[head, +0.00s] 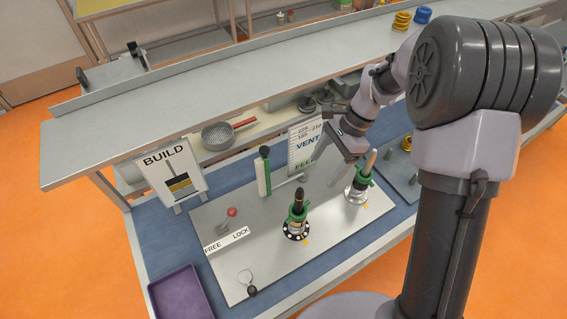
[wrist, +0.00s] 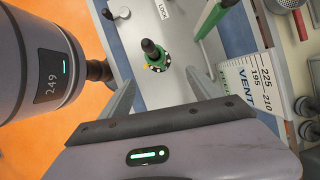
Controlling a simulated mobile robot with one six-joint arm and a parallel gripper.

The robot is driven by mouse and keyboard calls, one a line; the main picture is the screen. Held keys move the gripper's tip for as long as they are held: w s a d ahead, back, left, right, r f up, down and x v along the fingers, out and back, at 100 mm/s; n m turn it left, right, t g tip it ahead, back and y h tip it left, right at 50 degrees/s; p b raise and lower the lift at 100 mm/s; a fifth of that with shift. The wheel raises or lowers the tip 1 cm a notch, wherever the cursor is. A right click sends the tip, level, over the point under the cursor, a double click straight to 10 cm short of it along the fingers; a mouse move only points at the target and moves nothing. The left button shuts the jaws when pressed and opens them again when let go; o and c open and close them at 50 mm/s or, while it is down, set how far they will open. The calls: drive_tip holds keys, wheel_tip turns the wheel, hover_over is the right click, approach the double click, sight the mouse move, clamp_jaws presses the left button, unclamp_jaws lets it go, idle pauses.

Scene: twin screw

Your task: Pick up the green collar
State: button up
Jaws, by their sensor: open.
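Two green collars show in the head view. One green collar (head: 298,213) sits around a black-topped post on a dark round base with pale dots. The other green collar (head: 362,178) sits around a tan-topped post farther right, on a silver base. In the wrist view a green collar (wrist: 158,63) around a black-topped post shows beyond and between my fingers. My gripper (wrist: 160,76) is open, with nothing between its fingers. In the head view my gripper (head: 323,160) hangs above the plate, behind the two posts and apart from them.
A metal plate (head: 236,270) bears both posts, a red-knobbed lever (head: 231,212) and a FREE/LOCK label (head: 226,240). A green upright (head: 263,172) and a VENT board (head: 303,150) stand behind. A BUILD sign (head: 168,172) and purple tray (head: 180,297) are left. A shelf (head: 190,100) overhangs the back.

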sight(301, 207)
drive_tip(key=x, duration=1.1)
drive_tip(key=s+b+x, duration=0.1)
drive_tip(key=x, duration=0.5)
drive_tip(key=shift+s+d+f, duration=0.1)
drive_tip(key=shift+d+f, duration=0.05)
drive_tip(key=shift+f, duration=0.05)
drive_tip(key=shift+d+r, duration=0.1)
drive_tip(key=shift+c, duration=0.8)
clamp_jaws()
